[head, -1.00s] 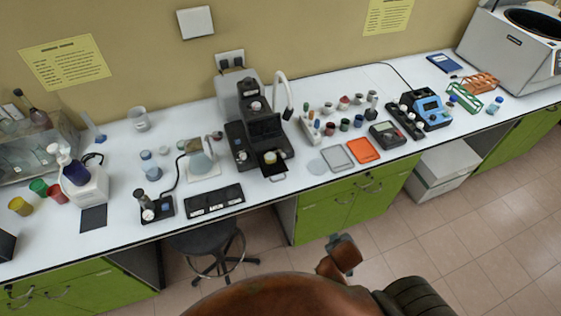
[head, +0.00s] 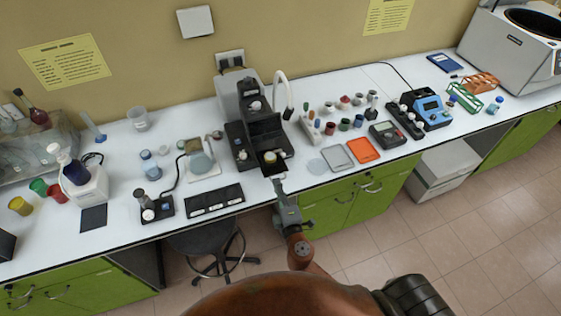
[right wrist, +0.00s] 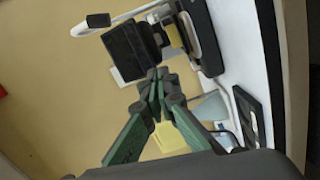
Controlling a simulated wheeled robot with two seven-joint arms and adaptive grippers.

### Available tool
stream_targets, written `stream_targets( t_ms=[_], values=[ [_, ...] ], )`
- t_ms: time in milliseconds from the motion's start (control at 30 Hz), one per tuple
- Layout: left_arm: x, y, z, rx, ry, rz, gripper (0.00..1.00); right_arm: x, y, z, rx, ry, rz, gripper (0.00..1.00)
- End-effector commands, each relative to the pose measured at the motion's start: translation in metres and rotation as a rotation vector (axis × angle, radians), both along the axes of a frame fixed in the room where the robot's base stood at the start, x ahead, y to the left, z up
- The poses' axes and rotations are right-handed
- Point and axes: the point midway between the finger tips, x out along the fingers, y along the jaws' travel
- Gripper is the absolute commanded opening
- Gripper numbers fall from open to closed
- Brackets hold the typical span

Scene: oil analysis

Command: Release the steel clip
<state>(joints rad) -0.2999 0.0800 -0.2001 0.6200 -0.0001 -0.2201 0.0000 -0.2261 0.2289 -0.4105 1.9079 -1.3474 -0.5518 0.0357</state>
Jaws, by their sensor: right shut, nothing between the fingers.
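My right gripper (head: 278,184) is shut and empty just in front of the table's front edge, below the small black tray of the black-and-grey instrument (head: 262,128). In the right wrist view, its green fingers meet at their tips (right wrist: 158,73), close to a black part of this instrument (right wrist: 130,50). I cannot tell whether they touch it. My left gripper is out of view.
A black three-part panel (head: 214,201) lies left of the gripper. A grey tray (head: 337,157) and an orange tray (head: 362,150) lie to the right, with several small bottles behind. A stool (head: 205,240) and green cabinets (head: 345,203) are below the table's edge.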

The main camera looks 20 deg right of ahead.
Motion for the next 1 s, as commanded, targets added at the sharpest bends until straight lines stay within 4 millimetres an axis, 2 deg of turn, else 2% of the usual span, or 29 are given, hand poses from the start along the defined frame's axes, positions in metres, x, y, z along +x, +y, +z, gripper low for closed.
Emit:
stream_targets(
  t_ms=[233,367,467,867,1000],
  values=[
    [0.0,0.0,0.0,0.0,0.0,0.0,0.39,0.001,-0.001,0.0,0.002,0.001,-0.002,0.0],
    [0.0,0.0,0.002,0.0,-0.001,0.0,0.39,0.009,-0.002,0.0,0.002,0.0,-0.002,0.0],
    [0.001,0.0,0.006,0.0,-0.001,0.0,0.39,0.023,-0.005,0.001,0.001,-0.001,-0.002,0.0],
    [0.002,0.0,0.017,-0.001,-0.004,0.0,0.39,0.102,-0.018,-0.002,0.001,0.0,-0.004,0.0],
    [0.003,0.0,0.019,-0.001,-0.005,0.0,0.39,0.101,-0.041,-0.006,-0.001,0.002,-0.005,0.0]
  ],
)
